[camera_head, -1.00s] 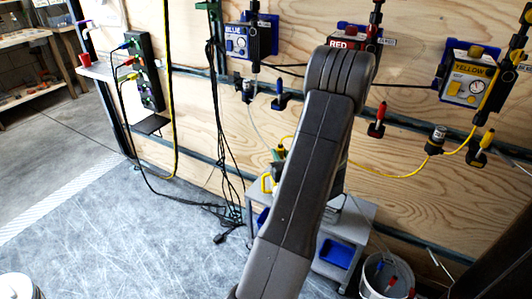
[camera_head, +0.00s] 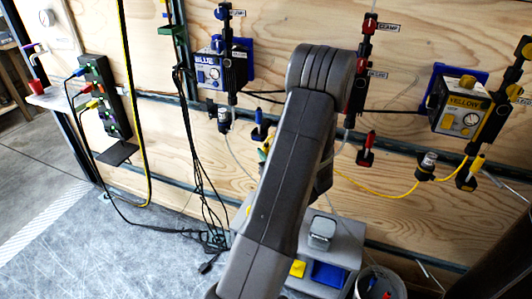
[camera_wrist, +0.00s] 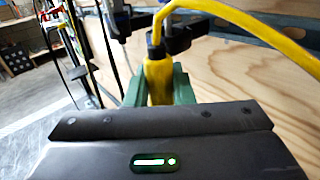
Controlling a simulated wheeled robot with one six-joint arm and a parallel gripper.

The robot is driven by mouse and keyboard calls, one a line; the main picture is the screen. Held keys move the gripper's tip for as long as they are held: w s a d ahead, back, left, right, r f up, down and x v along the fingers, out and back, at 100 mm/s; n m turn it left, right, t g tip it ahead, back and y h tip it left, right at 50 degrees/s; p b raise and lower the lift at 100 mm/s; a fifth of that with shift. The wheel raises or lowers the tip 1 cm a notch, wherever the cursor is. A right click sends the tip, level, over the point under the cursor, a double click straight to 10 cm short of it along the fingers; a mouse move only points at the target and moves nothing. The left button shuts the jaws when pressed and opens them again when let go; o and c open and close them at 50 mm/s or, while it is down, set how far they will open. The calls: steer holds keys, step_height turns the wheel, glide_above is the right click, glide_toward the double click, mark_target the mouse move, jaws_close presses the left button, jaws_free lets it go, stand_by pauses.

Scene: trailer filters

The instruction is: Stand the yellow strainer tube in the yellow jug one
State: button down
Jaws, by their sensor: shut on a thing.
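In the wrist view my gripper (camera_wrist: 158,95) has its green fingers closed around an upright yellow tube (camera_wrist: 158,78), which I take for the yellow strainer tube. It has a black collar at its top, and a yellow hose (camera_wrist: 250,25) arches from there to the right. In the head view my arm hides most of the gripper. The yellow hose (camera_head: 385,194) runs from the yellow wall unit to behind my arm. I cannot make out the yellow jug in either current view. The tube's lower end is hidden.
A grey cart (camera_head: 345,245) stands by the wooden wall with a blue bin (camera_head: 328,274), a yellow bin (camera_head: 297,268) and a grey lidded thing (camera_head: 320,232). A white bucket (camera_head: 378,285) is to its right. Black cables (camera_head: 205,215) hang left of my arm.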

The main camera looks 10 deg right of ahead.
steer(key=shift+f+b, duration=6.6)
steer(key=shift+f, duration=0.75)
steer(key=shift+f+b, duration=0.85)
steer(key=shift+f, duration=0.05)
steer(key=c, duration=1.2)
jaws_free()
steer(key=shift+o, duration=0.2)
steer(key=shift+s, duration=0.15)
steer(key=p+v, duration=0.1)
steer(key=v, duration=1.2)
steer(key=shift+s, duration=0.25)
steer(key=shift+d, duration=0.1)
steer(key=x, duration=1.3)
steer(key=shift+w+r+b, duration=0.1)
steer(key=shift+w+b, duration=0.3)
